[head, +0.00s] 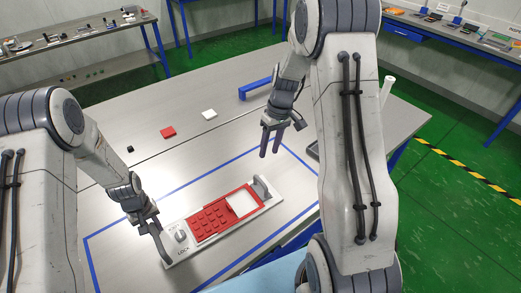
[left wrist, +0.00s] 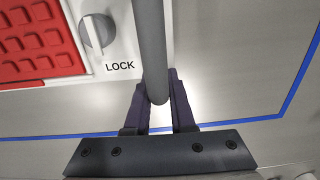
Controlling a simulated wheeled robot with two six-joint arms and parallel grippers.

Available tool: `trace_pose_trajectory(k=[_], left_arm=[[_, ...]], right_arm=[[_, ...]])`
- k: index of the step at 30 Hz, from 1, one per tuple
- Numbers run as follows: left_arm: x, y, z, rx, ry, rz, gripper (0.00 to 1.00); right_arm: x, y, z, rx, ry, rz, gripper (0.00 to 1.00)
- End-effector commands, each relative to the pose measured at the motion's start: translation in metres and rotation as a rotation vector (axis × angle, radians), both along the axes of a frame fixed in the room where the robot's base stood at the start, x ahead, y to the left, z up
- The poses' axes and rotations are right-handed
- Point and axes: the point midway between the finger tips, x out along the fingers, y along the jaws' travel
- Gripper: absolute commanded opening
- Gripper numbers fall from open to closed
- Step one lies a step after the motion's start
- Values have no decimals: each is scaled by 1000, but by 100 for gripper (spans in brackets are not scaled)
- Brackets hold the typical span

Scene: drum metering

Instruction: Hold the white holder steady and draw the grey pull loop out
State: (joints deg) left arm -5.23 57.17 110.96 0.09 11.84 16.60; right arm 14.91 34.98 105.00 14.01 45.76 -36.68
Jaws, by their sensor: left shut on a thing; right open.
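The white holder (head: 188,243) lies on the table inside the blue outline. It carries a red slab (head: 209,221) with several raised squares and a pale square area at its right. A grey knob (left wrist: 97,31) sits beside the word LOCK near the holder's left end. A grey bar (left wrist: 150,42) stands at that end, and my left gripper (left wrist: 158,108) is shut on it. The grey pull loop (head: 261,188) appears to be the upright grey piece at the right end. My right gripper (head: 271,144) is open and empty, above the table behind the holder.
A red block (head: 168,132), a white block (head: 209,114), a small black block (head: 130,149) and a blue bar-shaped piece (head: 255,88) lie farther back on the table. The table around the holder is clear.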

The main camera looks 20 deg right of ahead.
Motion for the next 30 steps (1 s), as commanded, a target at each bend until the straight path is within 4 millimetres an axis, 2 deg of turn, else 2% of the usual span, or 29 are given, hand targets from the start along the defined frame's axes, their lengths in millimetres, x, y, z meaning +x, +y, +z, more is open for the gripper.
trace_pose_trajectory(k=[4,5,6,7,16,20,23,30], left_arm=[[1,0,1,0,-1,-1,0],[1,0,1,0,-2,-1,34],[1,0,1,0,-1,-1,49],[1,0,1,0,-1,-1,57],[0,0,1,0,-1,0,57],[1,0,10,0,-3,0,57],[2,0,26,0,-5,0,57],[1,0,78,-1,-6,0,57]], right_arm=[[0,0,0,0,0,0,47],[0,0,0,0,0,0,47],[0,0,0,0,0,0,47],[0,0,0,0,0,0,47],[0,0,-1,0,0,0,47],[0,0,0,0,0,0,47],[0,0,0,0,0,0,47],[0,0,-1,0,0,0,47]])
